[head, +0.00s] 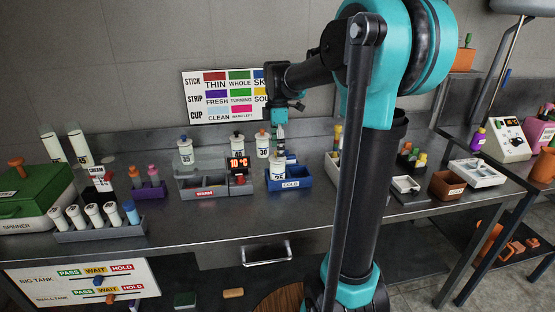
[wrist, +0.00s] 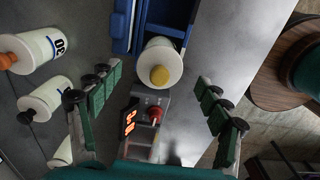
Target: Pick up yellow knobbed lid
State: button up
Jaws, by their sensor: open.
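The yellow knobbed lid (wrist: 160,75) tops a white bottle (wrist: 158,55) in the wrist view, seen from above between the two fingers. In the head view this bottle (head: 278,175) stands upright at the blue COLD tray (head: 290,185). Its knob is hard to make out there, with my gripper just above it. My gripper (wrist: 160,78) is open and empty, with green-padded fingers apart on the left and right of the lid. No contact shows. In the head view my gripper (head: 279,137) points down.
White bottles with an orange knob (wrist: 8,61) and a dark knob (wrist: 27,116) stand to the left in the wrist view. A red-digit display (head: 238,163) with a red knob (wrist: 155,115) is close by. The grey WARM rack (head: 205,190) adjoins it. The bench front is clear.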

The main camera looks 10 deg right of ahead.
jog(key=shift+f, duration=0.85)
jog(key=shift+c, duration=0.3)
jog(key=c, duration=1)
jog(key=shift+r, duration=0.15)
